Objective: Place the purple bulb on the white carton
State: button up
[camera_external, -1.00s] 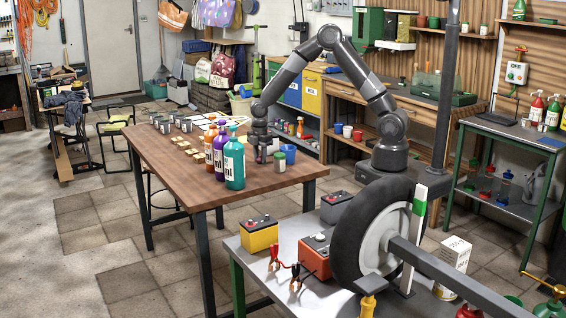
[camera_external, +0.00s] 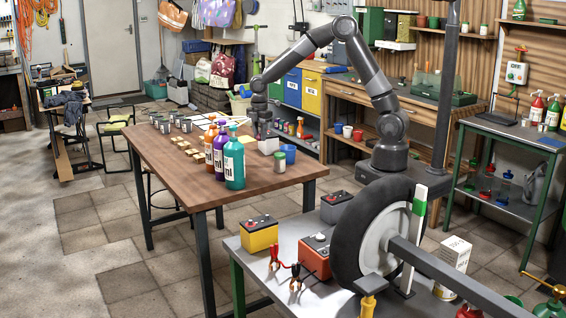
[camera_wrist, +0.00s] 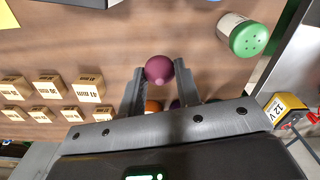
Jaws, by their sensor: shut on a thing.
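The purple bulb (camera_wrist: 159,69) is a round plum-coloured knob held between the fingertips of my gripper (camera_wrist: 160,75) in the wrist view. My gripper (camera_external: 264,137) is shut on it, above the wooden table (camera_external: 185,180). In the external view the bulb is hidden or too small to make out.
Orange, purple and teal bottles (camera_external: 234,165) stand in front of my gripper. A green-lidded jar (camera_wrist: 248,39) stands to the right. Several small tan boxes (camera_wrist: 89,93) lie to the left, with grey cans (camera_external: 186,126) behind. The table's near left part is clear.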

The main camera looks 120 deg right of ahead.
notch_tip(320, 180, up, 20)
jog(key=w+a+n, duration=0.4)
jog(key=w+a, duration=1.2)
jog(key=a, duration=0.5)
jog(key=w+a+n, duration=0.2)
jog(key=w+a, duration=0.1)
jog(key=a, duration=1)
jog(key=w+a+n, duration=0.2)
jog(key=a, duration=1.2)
jog(key=n, duration=0.6)
send_over(457, 244)
notch_tip(457, 244, down, 16)
jog(key=shift+r, duration=0.15)
jog(key=shift+f, duration=2.75)
jog(key=shift+f, duration=0.15)
